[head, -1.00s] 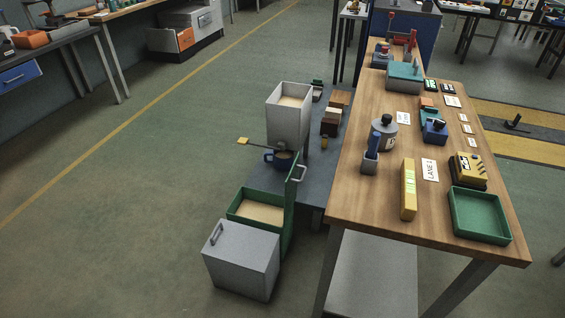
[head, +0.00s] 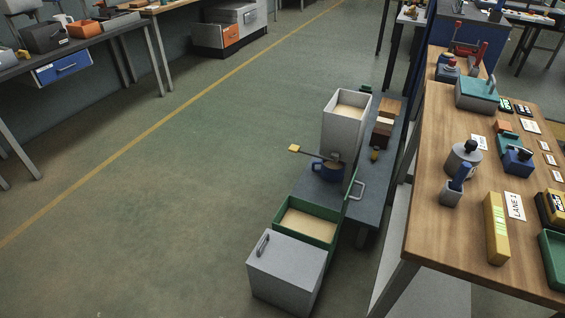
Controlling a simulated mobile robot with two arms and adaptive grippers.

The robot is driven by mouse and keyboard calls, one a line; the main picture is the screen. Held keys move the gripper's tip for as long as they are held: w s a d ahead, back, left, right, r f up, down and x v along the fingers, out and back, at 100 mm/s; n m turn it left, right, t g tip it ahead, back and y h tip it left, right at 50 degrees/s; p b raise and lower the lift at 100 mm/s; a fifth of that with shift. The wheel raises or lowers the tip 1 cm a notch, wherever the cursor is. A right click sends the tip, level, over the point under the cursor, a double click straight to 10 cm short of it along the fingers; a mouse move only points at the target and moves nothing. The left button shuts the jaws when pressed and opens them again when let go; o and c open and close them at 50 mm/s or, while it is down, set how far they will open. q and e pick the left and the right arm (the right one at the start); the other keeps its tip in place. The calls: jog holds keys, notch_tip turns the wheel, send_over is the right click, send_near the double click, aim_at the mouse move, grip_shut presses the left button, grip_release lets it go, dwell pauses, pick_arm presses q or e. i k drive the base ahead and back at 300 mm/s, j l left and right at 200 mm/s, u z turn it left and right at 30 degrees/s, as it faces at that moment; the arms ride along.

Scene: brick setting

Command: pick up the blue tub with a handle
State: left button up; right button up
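A small dark blue tub with a handle (head: 326,174) stands on the low dark table (head: 372,206) in the head view. It is right below the tall grey hopper (head: 341,126), which holds tan material. The tub's inside is mostly hidden. A thin lever with a yellow end (head: 294,148) sticks out to the left above the tub. Neither of my grippers is in view.
A green bin (head: 308,222) with tan contents and a grey box (head: 287,268) with a handle stand in front of the low table. A wooden workbench (head: 445,225) with several items is on the right. The floor (head: 170,200) to the left is clear.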

aim_at(331, 172)
jog(key=i+j+u, duration=0.25)
jog(key=u, duration=0.2)
jog(key=i+j+u, duration=0.25)
jog(key=u, duration=0.25)
jog(key=i+j+u, duration=0.2)
jog(key=u, duration=0.25)
jog(key=i+j+z, duration=0.15)
jog(key=i, duration=0.35)
jog(key=i+j+z, duration=0.15)
jog(key=i, duration=0.3)
jog(key=i+z, duration=0.15)
jog(key=z, duration=0.25)
jog(key=i+z, duration=0.15)
jog(key=z, duration=0.25)
jog(key=i+z, duration=0.15)
jog(key=z, duration=0.3)
jog(key=i+j+z, duration=0.1)
jog(key=z, duration=0.3)
